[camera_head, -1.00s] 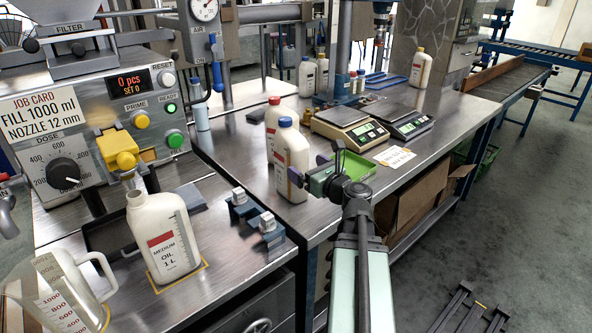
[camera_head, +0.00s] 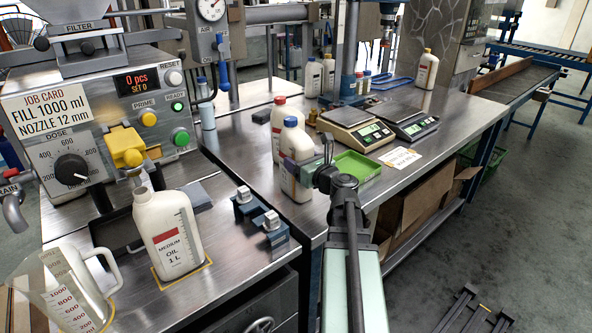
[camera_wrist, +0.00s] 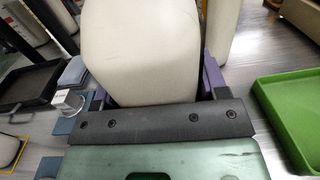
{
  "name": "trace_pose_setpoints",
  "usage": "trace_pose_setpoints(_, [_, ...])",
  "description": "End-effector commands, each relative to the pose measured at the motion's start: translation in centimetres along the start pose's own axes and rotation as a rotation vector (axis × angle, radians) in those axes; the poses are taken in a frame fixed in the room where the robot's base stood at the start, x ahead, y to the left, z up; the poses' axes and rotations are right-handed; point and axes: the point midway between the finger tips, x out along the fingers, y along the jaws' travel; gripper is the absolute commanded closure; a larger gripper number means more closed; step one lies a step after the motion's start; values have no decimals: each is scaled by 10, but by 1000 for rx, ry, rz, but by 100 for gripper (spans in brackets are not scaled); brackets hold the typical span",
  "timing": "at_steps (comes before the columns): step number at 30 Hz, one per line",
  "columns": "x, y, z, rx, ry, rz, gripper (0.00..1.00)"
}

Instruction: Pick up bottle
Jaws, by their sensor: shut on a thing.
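A white bottle with a blue cap (camera_head: 291,141) stands upright near the left edge of the far bench. My gripper (camera_head: 300,168) is shut on this bottle from the right, at its body. In the wrist view the pale bottle body (camera_wrist: 140,50) fills the space between the purple-edged fingers (camera_wrist: 150,92). Another white bottle, with a red cap (camera_head: 279,115), stands close behind it. An open white bottle labelled MEDIUM OIL 1 L (camera_head: 166,235) stands on the near bench.
A green tray (camera_head: 358,165) lies just right of my gripper; it also shows in the wrist view (camera_wrist: 285,110). Two scales (camera_head: 355,130) stand behind it. A clear measuring jug (camera_head: 72,290) and the filling machine (camera_head: 100,125) are at left. Clamp blocks (camera_head: 258,215) sit on the near bench edge.

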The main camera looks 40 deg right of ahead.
Motion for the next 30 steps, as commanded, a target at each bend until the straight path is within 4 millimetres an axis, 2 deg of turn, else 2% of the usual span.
trace_pose_setpoints(1, [0,0,0,0,0,0,69])
trace_pose_setpoints(5, [0,0,0,0,0,0,89])
trace_pose_setpoints(14, [0,0,2,1,-1,0,90])
trace_pose_setpoints(20, [0,0,16,1,-1,0,90])
trace_pose_setpoints(26, [0,0,53,1,-1,0,90])
trace_pose_setpoints(30, [0,1,96,1,-1,0,90])
